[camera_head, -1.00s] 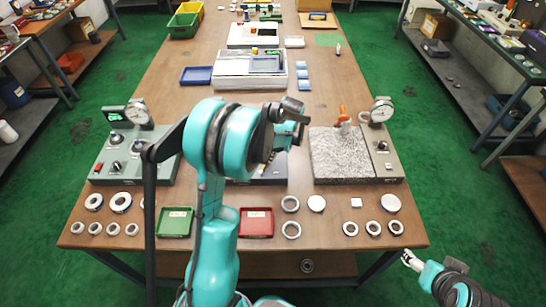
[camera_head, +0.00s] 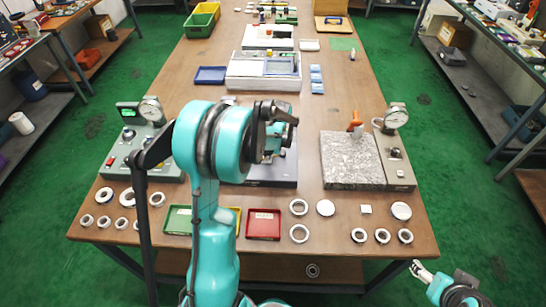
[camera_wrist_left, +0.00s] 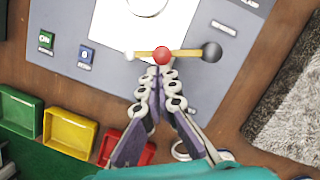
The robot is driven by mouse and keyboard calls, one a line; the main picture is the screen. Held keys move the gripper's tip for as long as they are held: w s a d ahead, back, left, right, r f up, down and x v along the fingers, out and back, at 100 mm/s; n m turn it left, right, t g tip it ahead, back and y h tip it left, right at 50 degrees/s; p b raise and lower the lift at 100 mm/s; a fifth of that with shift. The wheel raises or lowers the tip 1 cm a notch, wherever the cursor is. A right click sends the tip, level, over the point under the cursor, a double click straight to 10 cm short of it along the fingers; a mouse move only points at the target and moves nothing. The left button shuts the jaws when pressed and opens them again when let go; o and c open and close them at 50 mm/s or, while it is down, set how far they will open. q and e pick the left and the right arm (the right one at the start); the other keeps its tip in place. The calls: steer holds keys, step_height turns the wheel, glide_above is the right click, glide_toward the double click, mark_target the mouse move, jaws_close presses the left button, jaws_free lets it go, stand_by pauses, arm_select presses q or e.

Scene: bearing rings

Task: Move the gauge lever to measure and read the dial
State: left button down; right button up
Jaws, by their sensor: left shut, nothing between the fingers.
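In the left wrist view a lever (camera_wrist_left: 185,53) lies across a light plate on a grey device (camera_wrist_left: 115,22). It is a tan bar with a black knob (camera_wrist_left: 211,51) at its right end, a white left end and a red knob (camera_wrist_left: 162,56) near its middle. My left gripper (camera_wrist_left: 160,72) is shut and empty, its tips just below the red knob; I cannot tell if they touch. A round white part (camera_wrist_left: 147,4) is cut off at the top, with no reading visible. In the head view my left arm hides most of this device (camera_head: 262,180). My right gripper (camera_head: 417,268) is off the table's front right corner.
A device with a dial gauge (camera_head: 151,109) stands left, and a granite block (camera_head: 350,162) with another dial gauge (camera_head: 396,115) stands right. Green (camera_head: 178,221), yellow (camera_wrist_left: 70,132) and red (camera_head: 263,225) trays and several metal rings (camera_head: 299,234) line the front edge.

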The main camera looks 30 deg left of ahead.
arm_select(q)
steer(key=shift+w+a, duration=0.3)
steer(key=shift+a, duration=0.4)
steer(key=shift+w+a, duration=0.3)
steer(key=shift+a, duration=0.35)
arm_select(e)
steer(key=shift+f, duration=0.1)
